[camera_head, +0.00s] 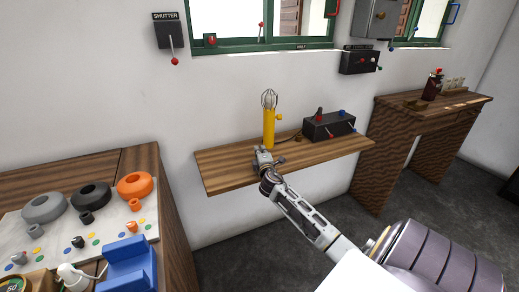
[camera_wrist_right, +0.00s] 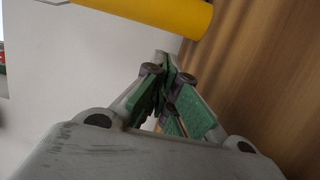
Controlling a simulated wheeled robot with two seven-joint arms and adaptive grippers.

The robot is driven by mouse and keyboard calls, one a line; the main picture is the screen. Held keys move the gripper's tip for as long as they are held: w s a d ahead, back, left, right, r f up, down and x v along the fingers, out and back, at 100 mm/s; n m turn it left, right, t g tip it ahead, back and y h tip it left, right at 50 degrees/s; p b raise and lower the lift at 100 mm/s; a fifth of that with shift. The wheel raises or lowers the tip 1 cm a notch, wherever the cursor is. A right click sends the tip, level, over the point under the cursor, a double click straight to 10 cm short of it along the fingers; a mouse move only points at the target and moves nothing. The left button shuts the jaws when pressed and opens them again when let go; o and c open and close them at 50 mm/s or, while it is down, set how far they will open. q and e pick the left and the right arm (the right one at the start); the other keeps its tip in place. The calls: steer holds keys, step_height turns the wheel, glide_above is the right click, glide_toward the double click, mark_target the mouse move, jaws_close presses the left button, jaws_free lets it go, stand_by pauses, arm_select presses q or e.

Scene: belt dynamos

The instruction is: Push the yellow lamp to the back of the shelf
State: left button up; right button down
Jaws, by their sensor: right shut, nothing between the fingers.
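The yellow lamp (camera_head: 269,128) stands upright on the wooden wall shelf (camera_head: 226,167), with a wire cage on top. It appears close to the wall at the shelf's back. My right gripper (camera_head: 262,155) is shut and empty, low over the shelf just in front of the lamp's base. In the right wrist view the shut fingers (camera_wrist_right: 162,75) point toward the lamp (camera_wrist_right: 176,14), whose yellow body crosses the top edge. A small gap shows between fingertips and lamp there. The lamp's foot is partly hidden behind my gripper in the head view. My left gripper is not in view.
A black switch box (camera_head: 328,126) with red and blue knobs sits on the shelf right of the lamp, with a cable between them. A wooden bench (camera_head: 172,220) with rings and a blue holder stands at left. Another wooden table (camera_head: 408,122) stands at right.

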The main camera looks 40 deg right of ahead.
steer(key=v, duration=0.4)
steer(key=shift+p+v, duration=0.3)
steer(key=shift+v, duration=0.75)
steer(key=shift+s+a, duration=0.1)
steer(key=shift+s, duration=0.15)
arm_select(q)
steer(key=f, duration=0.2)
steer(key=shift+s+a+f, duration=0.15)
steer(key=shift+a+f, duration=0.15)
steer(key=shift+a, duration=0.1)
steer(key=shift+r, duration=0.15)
